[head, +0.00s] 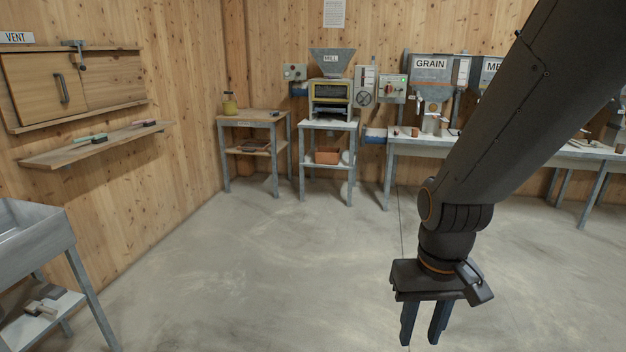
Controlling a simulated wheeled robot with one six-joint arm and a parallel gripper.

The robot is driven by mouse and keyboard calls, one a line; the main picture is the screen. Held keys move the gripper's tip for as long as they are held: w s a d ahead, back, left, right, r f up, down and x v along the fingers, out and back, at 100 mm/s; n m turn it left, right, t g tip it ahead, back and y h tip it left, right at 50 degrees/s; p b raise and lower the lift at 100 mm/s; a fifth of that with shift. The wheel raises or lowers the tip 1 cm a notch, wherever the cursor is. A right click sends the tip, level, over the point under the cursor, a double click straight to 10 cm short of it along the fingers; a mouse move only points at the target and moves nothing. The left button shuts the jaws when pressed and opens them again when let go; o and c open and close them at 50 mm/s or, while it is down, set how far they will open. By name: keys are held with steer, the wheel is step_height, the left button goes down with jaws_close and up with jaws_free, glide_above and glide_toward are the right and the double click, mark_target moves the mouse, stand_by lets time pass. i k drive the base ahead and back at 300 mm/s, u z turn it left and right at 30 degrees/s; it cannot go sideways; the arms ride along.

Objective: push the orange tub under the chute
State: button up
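An orange-brown tub (327,156) sits on the lower shelf of the stand under the mill (331,92), at the back of the room. A white rounded thing stands close to its right. The mill has a grey hopper (332,61) on top and a yellow-framed front. I cannot make out a chute outlet clearly at this distance. My gripper (424,325) hangs in the lower right foreground, pointing down, with its two dark fingers apart and nothing between them. It is far from the tub.
A wooden side table (253,118) with a yellow jar stands left of the mill. A long bench (490,149) with the GRAIN dispenser (431,76) runs to the right. A grey sink (28,235) is at the near left. The concrete floor (250,270) between is clear.

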mark_target(323, 155)
steer(key=i, duration=4.25)
steer(key=u, duration=1.2)
steer(key=i, duration=1.45)
steer(key=z, duration=2.5)
